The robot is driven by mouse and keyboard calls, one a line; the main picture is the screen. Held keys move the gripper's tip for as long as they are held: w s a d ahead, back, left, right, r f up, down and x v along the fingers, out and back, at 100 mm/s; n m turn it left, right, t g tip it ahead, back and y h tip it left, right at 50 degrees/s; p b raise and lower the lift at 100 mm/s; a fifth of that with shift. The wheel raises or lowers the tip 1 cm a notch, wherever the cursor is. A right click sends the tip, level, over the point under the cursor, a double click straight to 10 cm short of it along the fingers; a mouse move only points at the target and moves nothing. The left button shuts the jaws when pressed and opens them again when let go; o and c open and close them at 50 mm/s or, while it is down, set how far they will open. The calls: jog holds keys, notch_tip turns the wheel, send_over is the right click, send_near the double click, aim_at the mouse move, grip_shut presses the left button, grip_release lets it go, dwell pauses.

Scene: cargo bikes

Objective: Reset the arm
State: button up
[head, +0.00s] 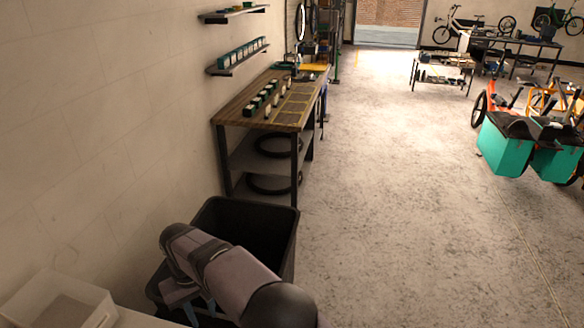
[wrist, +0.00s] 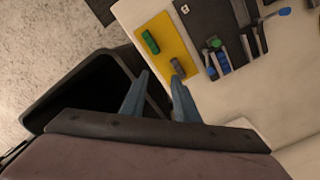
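My arm (head: 235,275) reaches across the bottom of the head view, in front of a black bin (head: 292,222). My gripper shows in the wrist view (wrist: 160,76) as two blue-grey fingers spread apart with nothing between them. It is open and empty. The black bin is also in the wrist view (wrist: 40,112), to the left of and behind the fingers. In the head view the gripper is low and mostly hidden by the arm.
In the wrist view a pale worktop holds a yellow mat (wrist: 166,28) with a green block (wrist: 150,42) and a grey block (wrist: 178,67), beside a dark tool tray (wrist: 205,20). A clear box (head: 60,300) stands lower left. A workbench (head: 228,112) stands behind the bin; floor to the right is open.

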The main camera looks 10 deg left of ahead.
jog(key=w+d+r+m, duration=0.2)
jog(key=d, duration=0.6)
jog(key=w+d+r+m, duration=0.1)
jog(key=w+d+r, duration=0.15)
jog(key=d, duration=0.55)
jog(key=w+d+r+m, duration=0.1)
jog(key=w+d+m, duration=0.1)
jog(key=d, duration=0.7)
jog(key=s+d+f+m, duration=0.1)
jog(key=s+d+m, duration=0.1)
jog(key=s+d, duration=0.7)
jog(key=s+d+f+m, duration=0.1)
jog(key=s+d+m, duration=0.35)
jog(key=d, duration=0.85)
notch_tip(320, 180, down, 24)
jog(key=s+n+b, duration=0.1)
jog(key=b, duration=2.3)
jog(key=shift+s+a+n, duration=0.15)
jog(key=shift+n, duration=0.2)
jog(key=shift+r, duration=0.2)
notch_tip(320, 180, up, 14)
jog(key=p, duration=1.3)
jog(key=shift+p, duration=0.4)
